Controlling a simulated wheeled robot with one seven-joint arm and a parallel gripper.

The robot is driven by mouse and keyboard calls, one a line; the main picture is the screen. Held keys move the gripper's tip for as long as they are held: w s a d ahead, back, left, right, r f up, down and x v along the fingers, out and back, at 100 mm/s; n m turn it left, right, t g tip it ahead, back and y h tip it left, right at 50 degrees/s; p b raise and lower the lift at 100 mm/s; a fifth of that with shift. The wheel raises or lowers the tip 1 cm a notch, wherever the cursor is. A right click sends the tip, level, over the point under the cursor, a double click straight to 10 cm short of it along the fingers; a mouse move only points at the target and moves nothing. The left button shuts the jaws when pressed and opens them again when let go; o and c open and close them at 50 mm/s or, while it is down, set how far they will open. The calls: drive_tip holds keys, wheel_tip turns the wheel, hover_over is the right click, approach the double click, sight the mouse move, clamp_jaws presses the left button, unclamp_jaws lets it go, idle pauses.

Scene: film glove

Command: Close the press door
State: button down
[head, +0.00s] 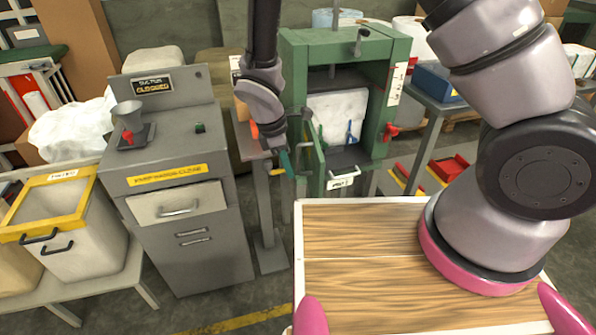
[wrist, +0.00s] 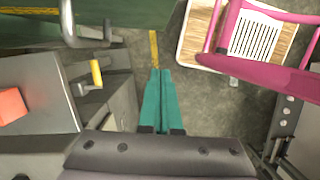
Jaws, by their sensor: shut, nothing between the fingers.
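The green press (head: 400,85) stands at the centre back in the head view, with its front opening facing me. Its door (head: 314,158) appears as a narrow green panel seen nearly edge-on at the left side of the opening, standing open. In the wrist view a green surface (wrist: 135,12) with a silver handle (wrist: 68,25) shows at the top, probably the door. My gripper (head: 284,158) hangs just left of the door, partly hidden by my wrist. In the wrist view its teal fingers (wrist: 161,75) are together and empty, apart from the handle.
A yellow-gripped lever (wrist: 96,72) lies left of my fingers in the wrist view. A grey cabinet (head: 190,235) with a drawer stands left in the head view. A small stand (head: 265,215) is beside the press. A blue box (head: 435,82) sits right of it.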

drive_tip(key=d+f, duration=0.6)
drive_tip(key=f, duration=0.1)
drive_tip(key=shift+w+f, duration=0.3)
drive_tip(key=shift+f, duration=0.05)
